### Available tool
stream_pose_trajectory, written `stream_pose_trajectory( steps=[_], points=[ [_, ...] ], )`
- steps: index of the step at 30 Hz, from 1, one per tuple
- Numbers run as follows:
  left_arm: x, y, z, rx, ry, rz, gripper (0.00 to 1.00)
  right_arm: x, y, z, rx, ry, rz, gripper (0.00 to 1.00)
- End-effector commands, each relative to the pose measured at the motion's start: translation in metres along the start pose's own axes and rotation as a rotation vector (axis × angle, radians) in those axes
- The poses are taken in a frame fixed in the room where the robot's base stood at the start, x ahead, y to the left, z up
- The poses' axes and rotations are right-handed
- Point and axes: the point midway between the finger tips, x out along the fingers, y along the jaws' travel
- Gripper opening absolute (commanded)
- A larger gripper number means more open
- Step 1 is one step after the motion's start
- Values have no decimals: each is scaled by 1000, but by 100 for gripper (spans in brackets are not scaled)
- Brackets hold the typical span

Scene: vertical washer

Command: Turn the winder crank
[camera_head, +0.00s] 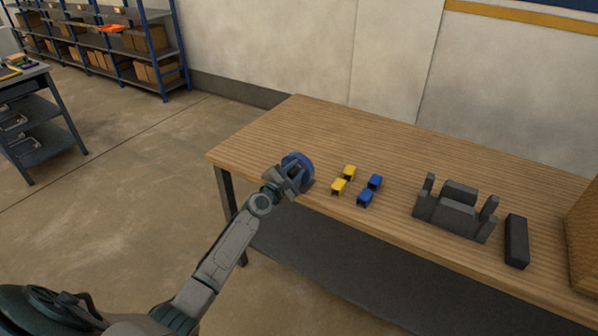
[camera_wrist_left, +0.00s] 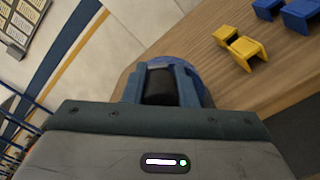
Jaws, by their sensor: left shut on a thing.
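The winder shows as a round blue body (camera_head: 298,159) near the left front edge of the wooden table. My left gripper (camera_head: 290,178) reaches it from the front left and covers its near side. In the left wrist view the two fingers (camera_wrist_left: 165,85) are closed around a dark part, which looks like the crank's grip (camera_wrist_left: 160,87). The blue round edge (camera_wrist_left: 185,63) shows behind the fingers. Most of the crank is hidden by the gripper. My right gripper is in neither view.
Two yellow blocks (camera_head: 339,186) and two blue blocks (camera_head: 366,197) sit just right of the winder. Farther right are a grey upright fixture (camera_head: 456,209) and a dark bar (camera_head: 516,240). The back left of the table (camera_head: 310,120) is clear.

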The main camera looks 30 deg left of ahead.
Motion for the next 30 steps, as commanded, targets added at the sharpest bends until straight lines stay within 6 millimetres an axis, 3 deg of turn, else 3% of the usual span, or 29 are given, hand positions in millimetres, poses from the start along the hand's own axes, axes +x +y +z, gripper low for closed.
stream_pose_trajectory(
  steps=[3, 15, 30],
  points=[
    [1, 13, -1, -105, 0, 6, 0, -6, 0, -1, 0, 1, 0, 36],
    [0, 31, -14, -435, -1, 6, 0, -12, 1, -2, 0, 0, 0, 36],
    [0, 38, -23, -608, 0, 6, 0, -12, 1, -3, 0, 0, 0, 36]
  ],
)
